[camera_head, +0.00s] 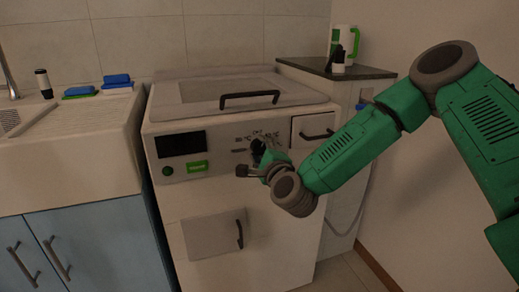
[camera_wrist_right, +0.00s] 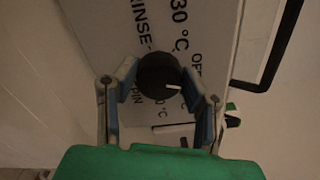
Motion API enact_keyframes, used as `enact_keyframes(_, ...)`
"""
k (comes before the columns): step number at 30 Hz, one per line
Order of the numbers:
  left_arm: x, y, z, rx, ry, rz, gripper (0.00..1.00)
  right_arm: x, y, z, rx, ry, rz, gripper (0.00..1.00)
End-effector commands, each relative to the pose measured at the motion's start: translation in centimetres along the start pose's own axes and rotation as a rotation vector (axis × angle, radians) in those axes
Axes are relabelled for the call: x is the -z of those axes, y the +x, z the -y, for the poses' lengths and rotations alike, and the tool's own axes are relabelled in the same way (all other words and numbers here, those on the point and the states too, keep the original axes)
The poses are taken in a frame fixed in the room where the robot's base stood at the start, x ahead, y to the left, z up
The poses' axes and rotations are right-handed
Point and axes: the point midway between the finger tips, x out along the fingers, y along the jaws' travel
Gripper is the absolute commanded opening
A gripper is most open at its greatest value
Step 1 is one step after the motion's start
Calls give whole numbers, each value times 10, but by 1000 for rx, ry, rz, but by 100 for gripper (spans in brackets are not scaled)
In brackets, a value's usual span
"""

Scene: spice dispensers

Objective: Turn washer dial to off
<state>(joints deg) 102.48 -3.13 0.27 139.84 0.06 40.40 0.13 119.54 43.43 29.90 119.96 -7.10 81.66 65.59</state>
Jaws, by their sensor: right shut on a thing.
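The washer (camera_head: 285,262) is a white machine with its control panel along the top front. The black round dial (camera_wrist_right: 157,72) sits among printed labels including RINSE, 30 °C, OFF and SPIN. Its white mark points right and slightly down in the wrist view, a little below the OFF label (camera_wrist_right: 196,64). My right gripper (camera_wrist_right: 161,78) is shut on the dial, with a finger on each side of it. In the head view, my right gripper (camera_head: 258,161) is at the panel and partly covers the dial. My left gripper is not in view.
A dark display (camera_head: 181,144) and a green button (camera_head: 197,167) lie left of the dial. A drawer with a black handle (camera_head: 317,135) is to its right. A lid handle (camera_head: 249,99) is above. A sink counter (camera_head: 75,150) stands left, a dark-topped side counter (camera_head: 345,72) right.

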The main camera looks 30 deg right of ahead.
Motion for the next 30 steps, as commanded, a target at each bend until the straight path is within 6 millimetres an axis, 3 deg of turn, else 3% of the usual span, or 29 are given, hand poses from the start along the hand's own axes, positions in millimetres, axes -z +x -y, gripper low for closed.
enact_keyframes(3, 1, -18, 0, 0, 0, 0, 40, -2, -1, 0, -10, -169, 2, 9)
enact_keyframes(8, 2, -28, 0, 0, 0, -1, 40, -1, -1, -3, -11, -347, 3, 9)
enact_keyframes(18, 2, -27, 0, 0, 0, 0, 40, 1, -2, -7, -14, -381, 2, 9)
enact_keyframes(19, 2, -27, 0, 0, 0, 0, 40, 1, -2, -7, -14, -381, 2, 49)
enact_keyframes(20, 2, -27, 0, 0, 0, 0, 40, 1, -2, -7, -14, -380, 2, 59)
enact_keyframes(30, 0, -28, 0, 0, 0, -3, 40, 1, -3, -4, -8, -378, 1, 59)
